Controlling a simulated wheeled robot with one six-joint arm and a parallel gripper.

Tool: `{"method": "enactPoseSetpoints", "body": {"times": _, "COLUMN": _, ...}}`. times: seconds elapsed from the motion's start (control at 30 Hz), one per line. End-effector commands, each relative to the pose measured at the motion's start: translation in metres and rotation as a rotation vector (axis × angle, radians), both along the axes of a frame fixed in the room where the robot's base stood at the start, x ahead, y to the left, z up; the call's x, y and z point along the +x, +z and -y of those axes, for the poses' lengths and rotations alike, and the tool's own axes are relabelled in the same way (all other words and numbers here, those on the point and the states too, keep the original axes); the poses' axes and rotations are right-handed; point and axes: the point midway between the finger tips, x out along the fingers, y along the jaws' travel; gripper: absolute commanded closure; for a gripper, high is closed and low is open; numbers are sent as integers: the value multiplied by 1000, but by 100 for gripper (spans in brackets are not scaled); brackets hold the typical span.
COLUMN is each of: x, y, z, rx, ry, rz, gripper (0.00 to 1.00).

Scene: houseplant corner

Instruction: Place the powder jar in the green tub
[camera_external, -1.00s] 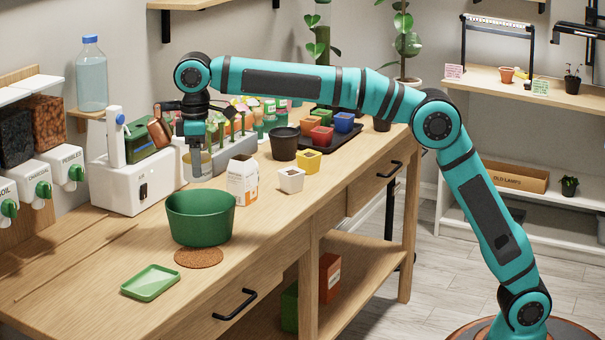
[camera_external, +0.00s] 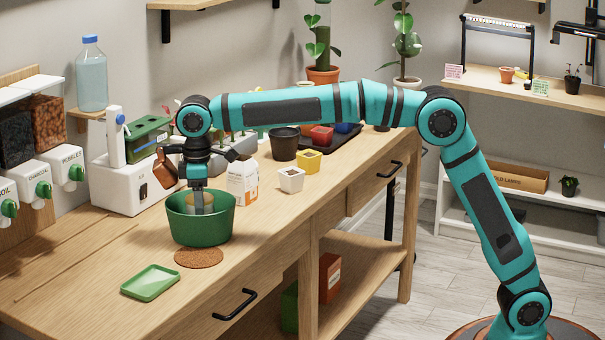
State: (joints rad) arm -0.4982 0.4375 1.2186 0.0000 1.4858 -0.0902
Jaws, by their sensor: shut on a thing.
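The green tub (camera_external: 200,228) stands on the wooden bench, by a round cork mat. My gripper (camera_external: 199,206) points down into the tub's mouth, its fingers partly below the rim.
A white carton (camera_external: 243,183) stands close right of the tub, with a white pot (camera_external: 291,180) beyond it. A white machine (camera_external: 135,185) stands behind left. A green tray (camera_external: 151,282) and cork mat (camera_external: 199,258) lie in front. The bench's left side is mostly clear.

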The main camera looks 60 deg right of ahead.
Motion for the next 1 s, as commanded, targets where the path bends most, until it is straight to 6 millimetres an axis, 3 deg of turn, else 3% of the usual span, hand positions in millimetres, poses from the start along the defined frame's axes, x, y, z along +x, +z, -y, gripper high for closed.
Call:
{"method": "enactPoseSetpoints", "body": {"times": 0.27, "x": 0, "y": -33, "z": 0, "rx": 0, "ry": 0, "rz": 0, "gripper": 90}}
{"method": "enactPoseSetpoints", "body": {"times": 0.6, "x": 0, "y": -35, "z": 0, "rx": 1, "ry": 0, "rz": 1, "gripper": 90}}
{"method": "enactPoseSetpoints", "body": {"times": 0.63, "x": 0, "y": -36, "z": 0, "rx": 0, "ry": 0, "rz": 0, "gripper": 35}}
{"method": "enactPoseSetpoints", "body": {"times": 0.7, "x": 0, "y": -36, "z": 0, "rx": 0, "ry": 0, "rz": 0, "gripper": 21}}
{"method": "enactPoseSetpoints", "body": {"times": 0.73, "x": 0, "y": -36, "z": 0, "rx": 0, "ry": 0, "rz": 0, "gripper": 17}}
{"method": "enactPoseSetpoints", "body": {"times": 1.0, "x": 0, "y": -35, "z": 0, "rx": 0, "ry": 0, "rz": 0, "gripper": 17}}
